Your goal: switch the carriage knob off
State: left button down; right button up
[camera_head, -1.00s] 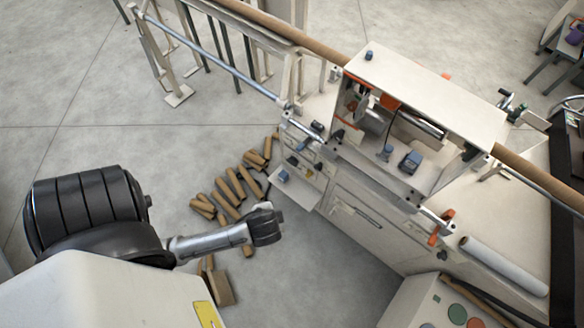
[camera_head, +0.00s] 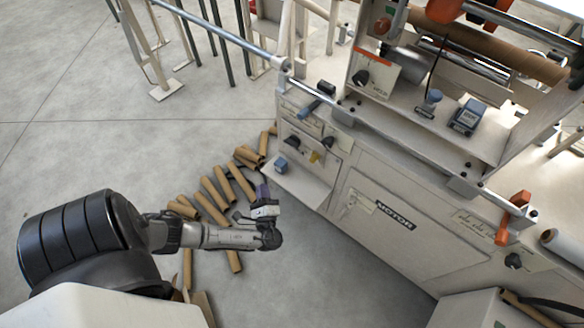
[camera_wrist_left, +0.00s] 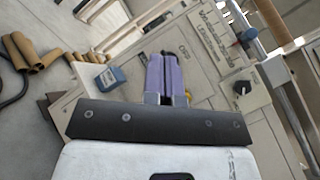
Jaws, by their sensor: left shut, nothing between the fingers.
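My left gripper (camera_head: 262,190) has purple fingers, which are shut and empty. It is in front of the machine, near the left end of its cream cabinet. In the left wrist view, the shut fingers (camera_wrist_left: 168,75) are in front of a labelled panel (camera_wrist_left: 215,45). A black knob (camera_wrist_left: 241,87) is on that side, right of the fingers and apart from them. In the head view, the cabinet's left panel has a black knob (camera_head: 292,142) and another black knob (camera_head: 328,143). A further black knob (camera_head: 361,77) is on a plate higher up. I cannot read which is the carriage knob.
A small blue box (camera_head: 281,164) sits on a shelf (camera_head: 305,188) beside the gripper. Cardboard tubes (camera_head: 212,194) lie on the floor behind it.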

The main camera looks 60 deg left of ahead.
pick_arm(q)
jog(key=w+a+f+m+t+h+b, duration=0.2)
jog(key=f+m+t+h+b, duration=0.3)
jog(key=f+m+t+b, duration=0.3)
jog(key=w+a+f+m+t+h+b, duration=0.2)
jog(key=f+m+t+h+b, duration=0.3)
jog(key=f+m+t+b, duration=0.4)
jog(key=shift+w+a+f+m+b, duration=0.2)
jog(key=shift+a+f+m+b, duration=0.5)
jog(key=shift+m, duration=0.5)
jog(key=shift+d+r, duration=0.1)
jog(key=shift+r, duration=0.15)
jog(key=b, duration=0.2)
send_near(296, 146)
jog(key=w, duration=0.1)
jog(key=w+a+r, duration=0.2)
jog(key=w, duration=0.1)
jog(key=shift+w+r, duration=0.1)
jog(key=shift+r, duration=0.15)
jog(key=shift+w+r, duration=0.35)
jog(key=shift+r, duration=0.05)
